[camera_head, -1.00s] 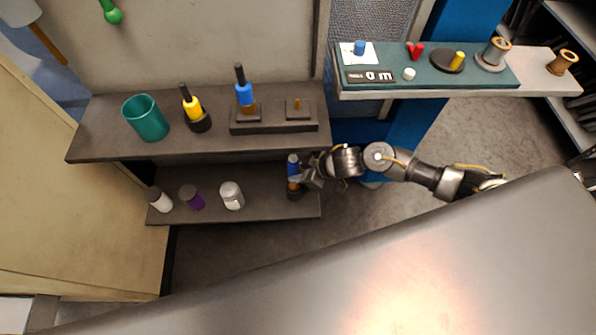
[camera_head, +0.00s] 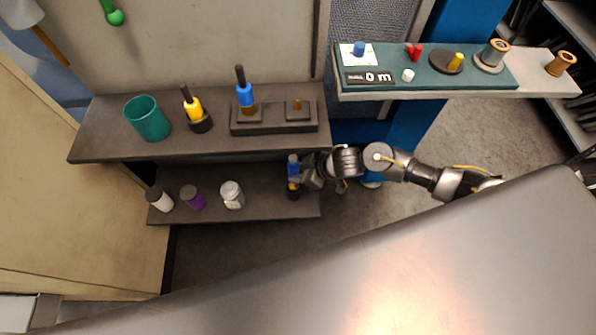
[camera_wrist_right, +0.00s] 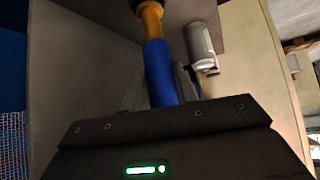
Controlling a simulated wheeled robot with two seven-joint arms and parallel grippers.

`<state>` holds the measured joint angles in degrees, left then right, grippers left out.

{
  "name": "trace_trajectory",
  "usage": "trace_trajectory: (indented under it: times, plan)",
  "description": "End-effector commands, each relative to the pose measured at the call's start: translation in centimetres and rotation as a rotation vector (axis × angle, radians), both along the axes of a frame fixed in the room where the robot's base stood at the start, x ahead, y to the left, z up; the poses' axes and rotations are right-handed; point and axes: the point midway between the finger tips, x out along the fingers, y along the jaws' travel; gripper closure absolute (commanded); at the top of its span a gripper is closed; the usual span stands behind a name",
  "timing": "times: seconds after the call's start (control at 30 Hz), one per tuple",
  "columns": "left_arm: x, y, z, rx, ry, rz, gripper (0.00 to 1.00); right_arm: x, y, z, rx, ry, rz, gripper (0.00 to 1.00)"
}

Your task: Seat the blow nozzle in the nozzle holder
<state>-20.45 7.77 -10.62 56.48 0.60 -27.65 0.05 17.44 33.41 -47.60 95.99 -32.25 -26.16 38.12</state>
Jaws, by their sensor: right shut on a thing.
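A slim tool with a blue body (camera_head: 293,167) and an amber section, which looks like the blow nozzle, is upright at the right end of the lower shelf. My right gripper (camera_head: 301,178) is shut on its blue part; the wrist view also shows the blue body (camera_wrist_right: 160,72) between the jaws. A dark round piece (camera_head: 293,193) is at its amber end. I cannot tell whether this is its tip or a holder around it. A dark block (camera_head: 274,127) on the upper shelf has a blue-and-black tool (camera_head: 244,93) upright at left and a bare small brass peg (camera_head: 297,104) at right. My left gripper is not in view.
The upper shelf (camera_head: 85,148) also holds a teal cup (camera_head: 150,124) and a yellow tool (camera_head: 193,107) in a black round base. White (camera_head: 159,199), purple (camera_head: 192,198) and pale (camera_head: 231,195) containers stand on the lower shelf (camera_head: 265,208). The upper shelf overhangs its back.

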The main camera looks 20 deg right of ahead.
Motion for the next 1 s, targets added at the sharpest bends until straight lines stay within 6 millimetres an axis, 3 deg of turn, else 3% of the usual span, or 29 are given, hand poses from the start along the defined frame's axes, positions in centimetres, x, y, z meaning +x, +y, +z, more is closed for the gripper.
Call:
trace_trajectory:
  times: [1.0]
  plan:
    - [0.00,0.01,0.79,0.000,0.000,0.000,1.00,0.05,0.00,0.13,0.000,-0.001,-0.001,1.00]
